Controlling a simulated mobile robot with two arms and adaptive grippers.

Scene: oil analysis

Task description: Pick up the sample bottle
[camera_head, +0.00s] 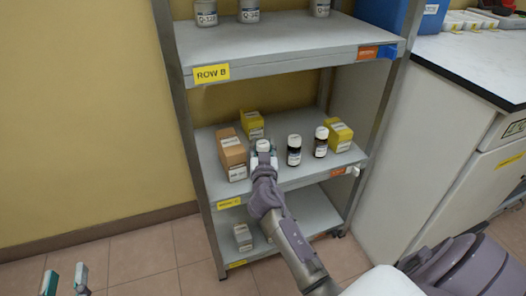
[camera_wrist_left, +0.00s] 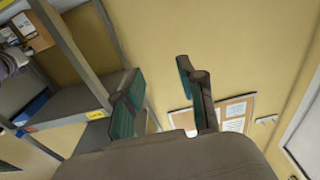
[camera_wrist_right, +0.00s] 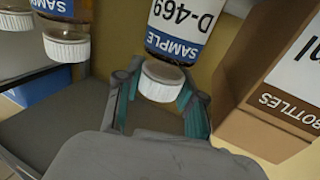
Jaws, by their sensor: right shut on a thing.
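The sample bottle (camera_head: 263,145) is on the middle shelf, its white cap showing above my right gripper (camera_head: 264,158). In the right wrist view the bottle (camera_wrist_right: 180,40) is brown, with a white and blue label reading D-469 and SAMPLE. My right gripper (camera_wrist_right: 161,92) is shut on it, with teal finger pads on both sides of the cap end. The bottle's lower part is hidden in the head view. My left gripper (camera_head: 65,280) is open and empty at the lower left; its parted fingers also show in the left wrist view (camera_wrist_left: 163,95).
Two more dark bottles (camera_head: 294,150) (camera_head: 321,142) stand to the right. A brown bottle carton (camera_head: 232,155) is close on the left. Yellow boxes (camera_head: 252,124) (camera_head: 340,135) stand on the same shelf. The shelf marked ROW B (camera_head: 290,52) hangs above.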

